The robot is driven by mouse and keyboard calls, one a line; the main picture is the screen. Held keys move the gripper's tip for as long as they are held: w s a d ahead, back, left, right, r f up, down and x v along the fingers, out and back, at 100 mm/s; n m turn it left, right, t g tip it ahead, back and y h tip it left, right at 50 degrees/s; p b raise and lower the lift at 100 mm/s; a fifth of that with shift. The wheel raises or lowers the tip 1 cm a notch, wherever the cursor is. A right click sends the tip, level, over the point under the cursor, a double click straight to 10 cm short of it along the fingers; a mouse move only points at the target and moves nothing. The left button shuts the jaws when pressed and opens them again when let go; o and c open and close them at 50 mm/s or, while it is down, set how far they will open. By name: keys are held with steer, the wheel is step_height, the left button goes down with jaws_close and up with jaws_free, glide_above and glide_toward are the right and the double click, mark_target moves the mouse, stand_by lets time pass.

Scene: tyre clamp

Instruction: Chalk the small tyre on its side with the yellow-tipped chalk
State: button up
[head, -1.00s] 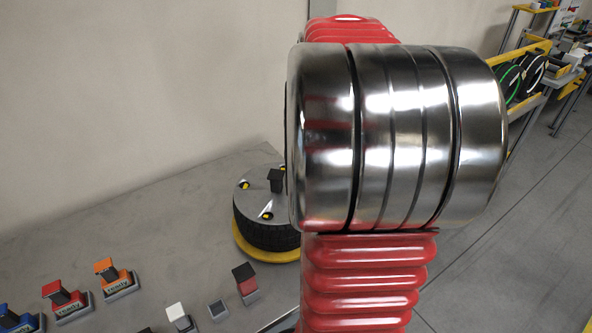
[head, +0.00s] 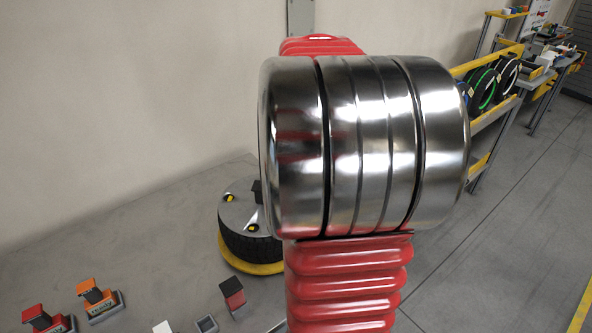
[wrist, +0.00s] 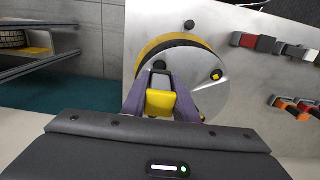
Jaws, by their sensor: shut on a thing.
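The small tyre (head: 250,248) lies flat on a yellow round base (head: 232,262) on the grey table, with a grey disc (head: 236,212) on top. Its black tread shows at the front; its right part is hidden behind my arm. In the wrist view the disc (wrist: 205,95) lies beyond my gripper. My gripper (wrist: 160,98) has purple fingers shut on a block with a yellow face (wrist: 160,103), seemingly the yellow-tipped chalk. The fingers overlap the disc in this view; I cannot tell whether the chalk touches anything. In the head view my arm hides the gripper.
An orange-topped block (head: 97,298), a red-topped block (head: 45,320), a red-and-black block (head: 233,294) and an empty grey holder (head: 207,324) are at the table's front. A shelf (wrist: 45,65) is left in the wrist view.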

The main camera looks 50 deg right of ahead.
steer(key=shift+f, duration=1.85)
steer(key=shift+f, duration=0.7)
stand_by(1.1)
steer(key=shift+r, duration=2.55)
